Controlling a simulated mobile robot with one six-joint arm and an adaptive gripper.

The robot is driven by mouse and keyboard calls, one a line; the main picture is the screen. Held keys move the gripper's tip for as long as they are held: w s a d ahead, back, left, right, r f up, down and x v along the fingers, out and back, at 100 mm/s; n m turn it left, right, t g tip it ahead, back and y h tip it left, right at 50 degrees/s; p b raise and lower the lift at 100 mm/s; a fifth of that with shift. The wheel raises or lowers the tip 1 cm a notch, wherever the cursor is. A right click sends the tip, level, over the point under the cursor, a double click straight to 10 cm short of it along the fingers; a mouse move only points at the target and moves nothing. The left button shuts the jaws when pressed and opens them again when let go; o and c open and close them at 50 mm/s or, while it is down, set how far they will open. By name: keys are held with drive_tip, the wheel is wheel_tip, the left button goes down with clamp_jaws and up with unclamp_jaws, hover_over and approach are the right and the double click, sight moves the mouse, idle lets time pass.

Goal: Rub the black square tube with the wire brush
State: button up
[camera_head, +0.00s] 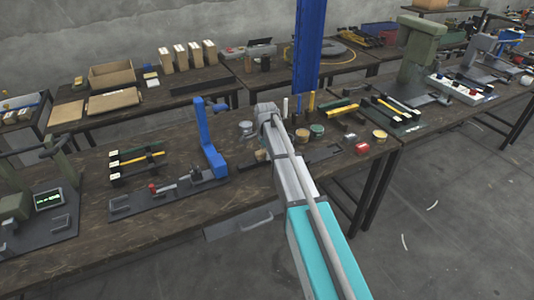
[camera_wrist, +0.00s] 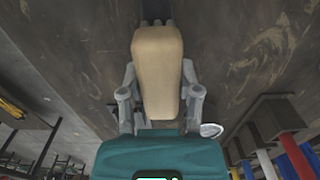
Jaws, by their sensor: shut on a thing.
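My gripper (camera_wrist: 160,88) is shut on a tan wooden block, which looks like the back of the wire brush (camera_wrist: 157,65). The block lies lengthwise between the two grey fingers. Its bristles are hidden from the wrist camera. In the head view my arm reaches over the front bench, and the gripper and brush cannot be made out clearly there.
A blue press (camera_head: 207,140) stands left of my arm. Several round tins, including a green-topped one (camera_head: 317,130), and a red box (camera_head: 362,148) stand to the right. Yellow and black bars (camera_head: 137,160) lie on the left. Another dark bar (camera_head: 202,85) lies on the back bench.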

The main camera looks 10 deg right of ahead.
drive_tip(key=shift+r, duration=0.1)
wheel_tip(320, 180, up, 6)
drive_tip(key=p, duration=0.6)
idle(0.6)
drive_tip(key=shift+r+p, duration=1.45)
drive_tip(key=shift+p, duration=0.1)
drive_tip(key=shift+f, duration=0.1)
